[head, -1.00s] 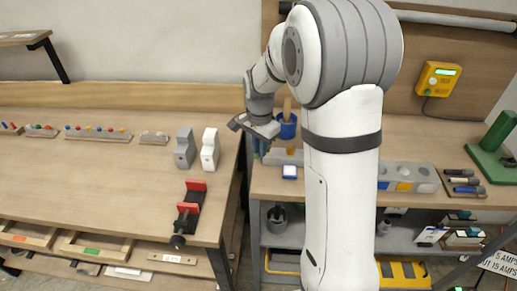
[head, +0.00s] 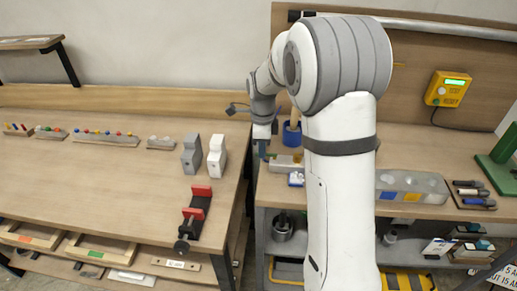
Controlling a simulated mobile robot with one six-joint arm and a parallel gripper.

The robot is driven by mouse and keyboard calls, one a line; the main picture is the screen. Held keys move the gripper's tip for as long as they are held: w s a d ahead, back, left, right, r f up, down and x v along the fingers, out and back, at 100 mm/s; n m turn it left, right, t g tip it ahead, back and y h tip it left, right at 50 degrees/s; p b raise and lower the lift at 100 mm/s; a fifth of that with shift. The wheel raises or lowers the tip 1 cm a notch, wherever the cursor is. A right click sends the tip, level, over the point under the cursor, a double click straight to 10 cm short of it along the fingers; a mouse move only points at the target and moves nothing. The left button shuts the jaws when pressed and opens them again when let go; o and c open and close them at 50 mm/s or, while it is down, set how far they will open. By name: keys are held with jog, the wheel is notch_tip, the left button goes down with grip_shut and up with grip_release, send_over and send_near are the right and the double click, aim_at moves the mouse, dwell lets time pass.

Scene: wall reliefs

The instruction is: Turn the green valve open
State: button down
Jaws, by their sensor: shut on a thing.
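My gripper (head: 263,142) points down over the left end of the right-hand bench, just left of the blue cup (head: 291,135). It is shut on a small blue-green thing (head: 263,152). This may be the green valve, but it is too small and partly covered to tell, and its opening state does not show. My white arm hides the middle of the bench behind it.
A yellow box with a lit display (head: 447,89) hangs on the back panel. A grey block with round recesses (head: 412,185) and a green stand (head: 503,165) are on the right. The left bench (head: 90,175) holds a red-jawed clamp (head: 196,210) and has free room.

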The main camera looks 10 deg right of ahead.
jog(key=shift+w+a+r+m, duration=0.15)
jog(key=shift+w+m, duration=0.15)
jog(key=shift+m, duration=0.2)
jog(key=c, duration=1.5)
grip_release()
jog(key=shift+w, duration=0.1)
jog(key=shift+o, duration=0.3)
notch_tip(320, 180, up, 8)
jog(key=shift+f, duration=0.25)
